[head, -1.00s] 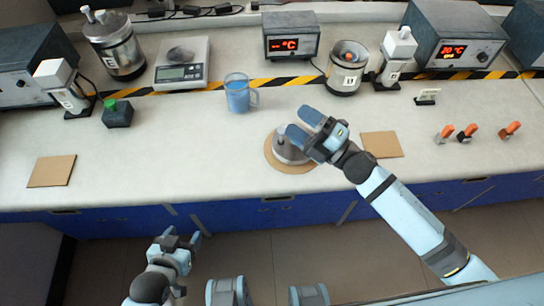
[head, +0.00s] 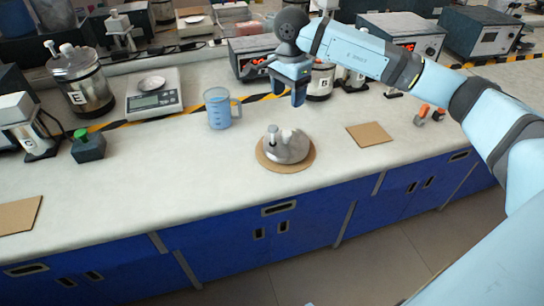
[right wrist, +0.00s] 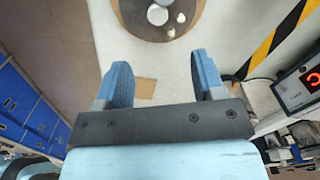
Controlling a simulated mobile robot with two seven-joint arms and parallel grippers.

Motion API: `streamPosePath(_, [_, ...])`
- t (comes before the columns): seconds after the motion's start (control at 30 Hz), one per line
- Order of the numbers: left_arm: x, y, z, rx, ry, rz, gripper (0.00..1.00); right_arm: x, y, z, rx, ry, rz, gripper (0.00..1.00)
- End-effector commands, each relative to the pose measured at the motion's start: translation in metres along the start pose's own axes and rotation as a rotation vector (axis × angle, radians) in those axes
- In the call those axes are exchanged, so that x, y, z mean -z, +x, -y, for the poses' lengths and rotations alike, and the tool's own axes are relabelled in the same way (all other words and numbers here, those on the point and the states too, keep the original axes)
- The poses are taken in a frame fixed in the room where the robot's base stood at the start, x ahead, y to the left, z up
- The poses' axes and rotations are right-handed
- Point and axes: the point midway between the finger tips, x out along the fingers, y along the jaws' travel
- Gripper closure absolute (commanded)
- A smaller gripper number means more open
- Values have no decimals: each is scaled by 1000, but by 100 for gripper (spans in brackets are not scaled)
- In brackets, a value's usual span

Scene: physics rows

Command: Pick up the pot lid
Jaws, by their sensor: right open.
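The pot lid (head: 291,148), a silvery disc with a grey knob and a paler bump on top, rests on a round brown mat (head: 262,160) near the counter's front. It also shows at the top of the right wrist view (right wrist: 150,30), partly cut off by the frame edge. My right gripper (head: 294,98) is open and empty, pointing down above the counter. In the head view it appears above the lid and apart from it. My left gripper is not in view.
A blue measuring jug (head: 218,112) stands left of the lid, and a square brown pad (head: 370,134) lies to its right. A steel pot (head: 80,85), a scale (head: 153,95) and display boxes line the back. Orange-handled tools (head: 422,112) stand right. The front counter is mostly clear.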

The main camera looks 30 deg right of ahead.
Motion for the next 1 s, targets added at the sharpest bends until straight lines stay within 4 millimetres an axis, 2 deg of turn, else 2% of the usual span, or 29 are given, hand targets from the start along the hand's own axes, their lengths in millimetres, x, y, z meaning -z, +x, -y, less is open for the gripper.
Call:
streamPosePath(0.13, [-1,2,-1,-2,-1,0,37,4,17,-1,-6,0,-16,37])
streamPosePath(0.4, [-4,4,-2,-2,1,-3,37,3,69,-1,-5,-1,-13,37])
streamPosePath(0.77, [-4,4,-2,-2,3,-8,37,1,96,-2,-3,-1,-11,37])
streamPosePath(1.0, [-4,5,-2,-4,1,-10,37,-1,130,-5,-3,0,-11,37])
